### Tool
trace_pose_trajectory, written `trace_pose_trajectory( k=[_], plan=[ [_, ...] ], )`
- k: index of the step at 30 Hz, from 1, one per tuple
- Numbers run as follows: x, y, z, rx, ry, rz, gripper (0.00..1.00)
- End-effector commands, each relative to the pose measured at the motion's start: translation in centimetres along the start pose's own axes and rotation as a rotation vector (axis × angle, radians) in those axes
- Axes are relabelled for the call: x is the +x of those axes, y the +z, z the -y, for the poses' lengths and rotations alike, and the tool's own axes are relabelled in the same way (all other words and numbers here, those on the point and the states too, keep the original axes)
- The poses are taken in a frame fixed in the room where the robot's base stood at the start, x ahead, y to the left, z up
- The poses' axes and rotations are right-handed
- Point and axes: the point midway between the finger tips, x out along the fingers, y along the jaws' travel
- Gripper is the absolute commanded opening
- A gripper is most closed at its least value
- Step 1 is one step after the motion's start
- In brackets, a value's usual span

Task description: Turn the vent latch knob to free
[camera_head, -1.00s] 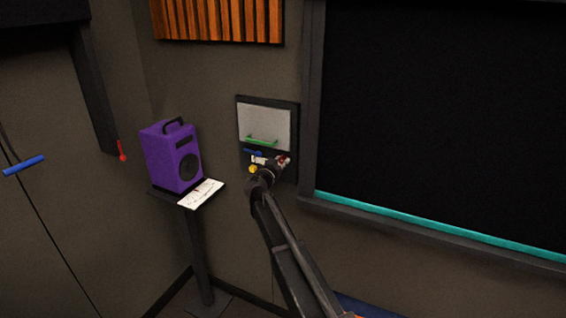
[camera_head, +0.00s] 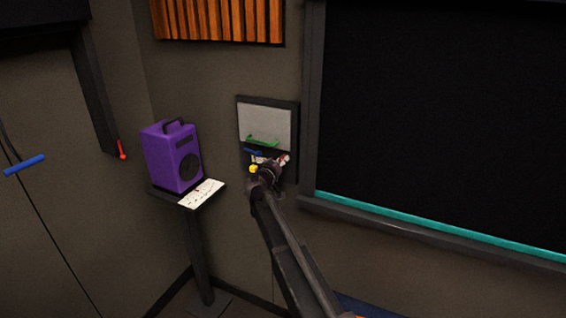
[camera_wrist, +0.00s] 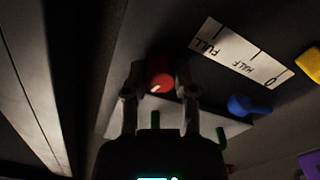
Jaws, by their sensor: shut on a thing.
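A red round knob (camera_wrist: 160,74) with a small white mark sits between the two fingers of my gripper (camera_wrist: 161,68) in the wrist view. The fingers are shut on its sides, and the mark is at its lower left edge in that view. A white scale label (camera_wrist: 240,54) reading FULL, HALF and 0 is beside the knob. In the head view my gripper (camera_head: 279,165) is at the lower part of the wall panel (camera_head: 297,125) and mostly hides the knob.
A blue lever (camera_wrist: 250,105) and a yellow part (camera_wrist: 309,65) are near the label. A green handle (camera_head: 262,141) is on the panel's grey flap (camera_head: 265,122). A purple speaker (camera_head: 172,155) stands on a small shelf to the left. A dark window (camera_head: 440,110) is to the right.

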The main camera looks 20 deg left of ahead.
Motion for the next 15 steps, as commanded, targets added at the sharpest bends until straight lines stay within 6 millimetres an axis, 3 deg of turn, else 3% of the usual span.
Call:
trace_pose_trajectory(
  k=[15],
  plan=[
    [0.12,-0.05,-0.03,-0.49,0.001,-0.001,0.0]
  ],
)
